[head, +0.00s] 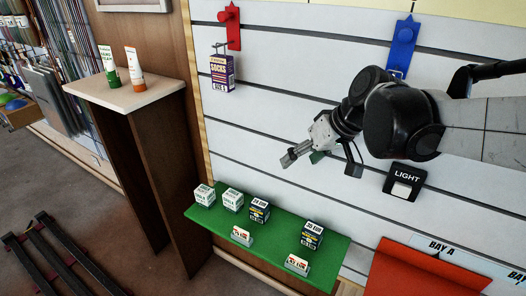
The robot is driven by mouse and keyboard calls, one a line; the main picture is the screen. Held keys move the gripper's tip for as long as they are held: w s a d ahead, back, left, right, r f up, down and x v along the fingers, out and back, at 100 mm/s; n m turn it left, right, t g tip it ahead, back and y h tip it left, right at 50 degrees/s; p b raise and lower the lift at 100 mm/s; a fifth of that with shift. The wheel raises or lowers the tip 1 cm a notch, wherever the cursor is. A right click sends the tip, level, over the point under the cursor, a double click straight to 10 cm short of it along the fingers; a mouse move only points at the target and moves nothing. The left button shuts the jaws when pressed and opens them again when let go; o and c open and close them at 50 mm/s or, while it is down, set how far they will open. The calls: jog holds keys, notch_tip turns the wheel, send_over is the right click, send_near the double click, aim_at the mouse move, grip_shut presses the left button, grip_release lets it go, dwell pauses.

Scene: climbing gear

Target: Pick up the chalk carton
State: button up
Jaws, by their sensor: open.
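Several small cartons stand in a row on a green shelf (270,232) low on the slatted wall. Two are white with green print: a left white carton (204,196) and a right white carton (232,200). Two are dark with pale and orange print: a left dark carton (259,211) and a right dark carton (312,236), which stands apart. Their print is too small to tell which is the chalk carton. My gripper (301,158) is open and empty, in the air above the shelf, apart from all the cartons.
Two white cards (241,236) (297,264) stand at the shelf's front edge. A purple socks box (222,73) hangs on a hook. A LIGHT switch (404,183) and a red panel (425,272) are right. A wooden stand (125,94) holds two tubes.

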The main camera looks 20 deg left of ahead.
jog(key=w+a+f+n+p, duration=0.2)
jog(key=w+a, duration=0.1)
jog(key=a, duration=0.4)
jog(key=n+g+h+p, duration=0.1)
jog(key=n+h+p, duration=0.1)
jog(key=n+p, duration=0.35)
send_near(205, 190)
jog(key=x, duration=0.6)
jog(key=shift+d+f, duration=0.2)
jog(key=shift+f, duration=0.3)
jog(key=shift+a+b+x, duration=0.15)
jog(key=shift+b+x, duration=0.1)
jog(key=shift+x, duration=1)
jog(key=shift+a+b+x, duration=0.1)
jog(key=shift+b+x, duration=0.15)
jog(key=shift+x, duration=1.05)
jog(key=shift+r, duration=0.15)
jog(key=c, duration=1.3)
jog(key=shift+r, duration=0.15)
